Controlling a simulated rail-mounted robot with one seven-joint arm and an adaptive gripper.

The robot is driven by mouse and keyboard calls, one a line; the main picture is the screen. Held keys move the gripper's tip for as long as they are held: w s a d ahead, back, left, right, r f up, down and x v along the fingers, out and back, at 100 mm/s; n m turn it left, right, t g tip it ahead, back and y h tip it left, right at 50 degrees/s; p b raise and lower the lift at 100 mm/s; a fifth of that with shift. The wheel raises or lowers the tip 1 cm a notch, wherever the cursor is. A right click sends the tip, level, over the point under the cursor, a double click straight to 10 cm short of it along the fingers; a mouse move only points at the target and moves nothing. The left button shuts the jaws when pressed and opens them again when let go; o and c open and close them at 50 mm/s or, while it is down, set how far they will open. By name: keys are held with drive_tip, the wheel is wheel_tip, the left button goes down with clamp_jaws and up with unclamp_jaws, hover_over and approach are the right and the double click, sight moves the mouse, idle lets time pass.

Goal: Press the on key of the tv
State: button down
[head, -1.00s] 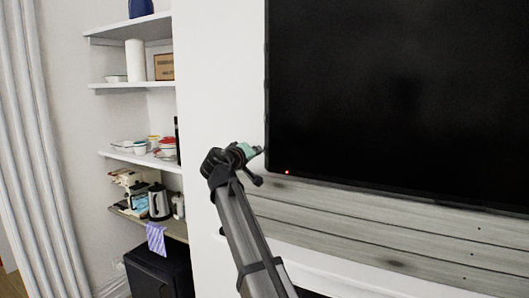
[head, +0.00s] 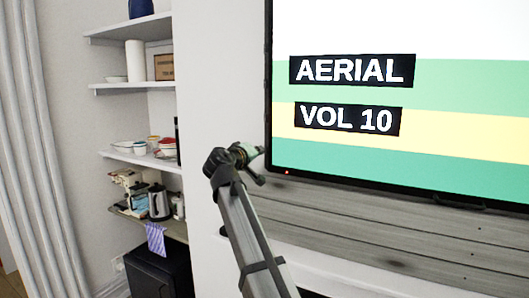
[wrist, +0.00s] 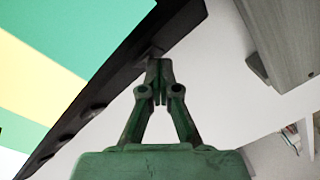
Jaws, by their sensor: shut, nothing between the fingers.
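The tv (head: 440,150) hangs on the wall at the right of the head view. Its screen is lit with white, green and yellow bands and reads "AERIAL" and "VOL 10". A small red light (head: 288,172) glows at its lower left edge. In the wrist view the tv's dark edge (wrist: 92,92) runs diagonally, with several small raised keys (wrist: 98,108) along it. My gripper (wrist: 158,68) is shut and empty. Its fingertips are at the tv's edge, near one end; I cannot tell whether they touch. In the head view my gripper (head: 258,153) is beside the tv's lower left corner.
A grey wood-look panel (head: 370,225) lies below the tv; it also shows in the wrist view (wrist: 290,40). Shelves (head: 140,160) with dishes, a kettle (head: 159,203) and a striped towel (head: 156,238) stand at left. White wall (head: 222,80) lies between.

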drive_tip(key=shift+a, duration=0.1)
drive_tip(key=shift+s+a+b, duration=0.25)
drive_tip(key=shift+a+b, duration=0.1)
drive_tip(key=shift+a, duration=0.3)
drive_tip(key=shift+a, duration=0.1)
drive_tip(key=a, duration=0.1)
drive_tip(key=s+a+b, duration=0.1)
drive_tip(key=a, duration=0.2)
drive_tip(key=shift+s+a+b, duration=0.25)
drive_tip(key=shift+s+b, duration=0.05)
idle(0.6)
